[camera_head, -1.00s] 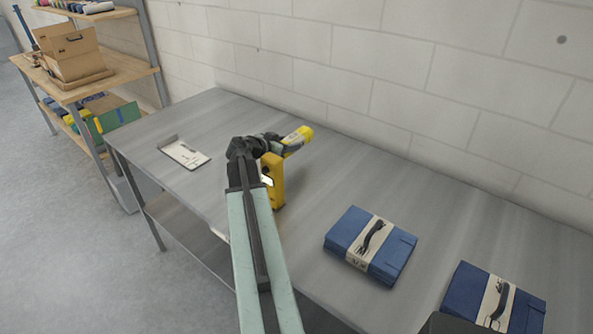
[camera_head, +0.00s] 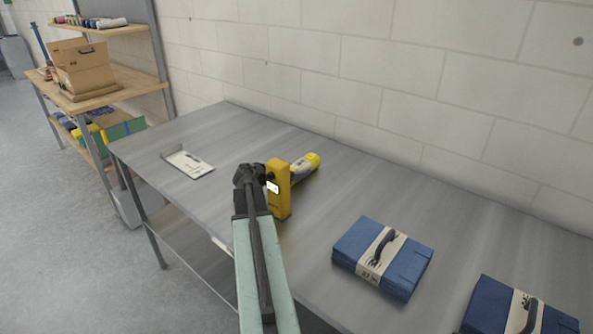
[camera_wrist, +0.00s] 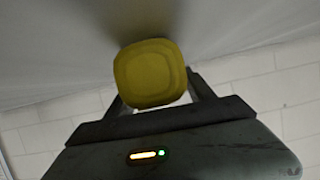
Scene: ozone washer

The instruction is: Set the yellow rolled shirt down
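The yellow rolled shirt (camera_head: 304,167), a roll with a yellow end and a pale band, lies low at the table top behind a yellow box-shaped device. In the wrist view its rounded yellow end (camera_wrist: 150,74) sits between my two fingers, close against both. My gripper (camera_wrist: 155,92) appears shut on it. The roll appears to touch the grey metal table (camera_head: 330,190), though the contact is hidden.
A folded blue pack (camera_head: 352,243) and another blue pack (camera_head: 487,306) lie to the right. A white tray (camera_head: 187,163) lies left. The wall runs behind. Bare table lies between the device and packs.

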